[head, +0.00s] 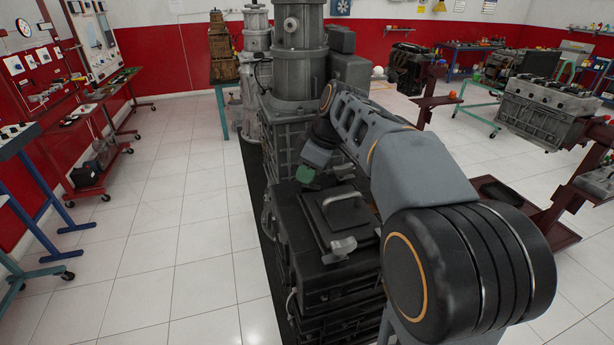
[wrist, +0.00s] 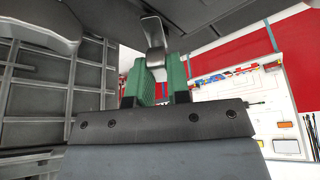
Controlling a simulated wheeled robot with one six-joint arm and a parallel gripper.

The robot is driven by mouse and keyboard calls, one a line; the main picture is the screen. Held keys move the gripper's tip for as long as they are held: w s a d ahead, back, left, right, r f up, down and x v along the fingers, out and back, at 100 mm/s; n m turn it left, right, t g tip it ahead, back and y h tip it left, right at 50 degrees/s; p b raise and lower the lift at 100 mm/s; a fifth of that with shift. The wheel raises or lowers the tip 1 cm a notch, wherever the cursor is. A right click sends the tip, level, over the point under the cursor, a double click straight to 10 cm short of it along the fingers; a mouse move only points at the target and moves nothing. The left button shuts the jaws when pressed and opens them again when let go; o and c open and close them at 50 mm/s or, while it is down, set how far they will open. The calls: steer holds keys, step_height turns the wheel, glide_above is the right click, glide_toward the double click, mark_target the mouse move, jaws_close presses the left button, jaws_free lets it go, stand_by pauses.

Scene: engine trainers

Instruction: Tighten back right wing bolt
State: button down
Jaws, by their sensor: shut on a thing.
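My gripper (head: 306,174) reaches over the dark engine cover (head: 292,215) from behind in the head view, with its green fingers at the far left side of the cover. In the wrist view, the two green fingertips of my gripper (wrist: 158,66) are shut on a grey metal wing bolt (wrist: 153,32), whose tab sticks up between them. In the head view this bolt is hidden by the fingers. Another wing bolt (head: 341,248) stands free at the near edge of the square cover plate (head: 318,225).
A raised loop handle (head: 344,196) sits on the plate, close to my arm. A tall engine cylinder (head: 299,60) rises behind my gripper. Engine stands (head: 545,110) are at the right. The tiled floor (head: 165,240) at the left is clear.

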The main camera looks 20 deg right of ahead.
steer(key=m+h, duration=0.1)
steer(key=m, duration=0.1)
steer(key=m+t+b, duration=0.1)
steer(key=m, duration=0.2)
steer(key=shift+m+h, duration=0.3)
steer(key=shift+h, duration=0.1)
steer(key=m+h, duration=0.1)
steer(key=m, duration=0.1)
steer(key=m+t+h, duration=0.1)
steer(key=m, duration=0.2)
steer(key=shift+a, duration=0.15)
steer(key=shift+m, duration=0.4)
steer(key=c, duration=1.1)
jaws_free()
steer(key=shift+s+r, duration=0.1)
steer(key=v, duration=1.3)
steer(key=shift+s+r, duration=0.1)
steer(key=shift+r, duration=0.2)
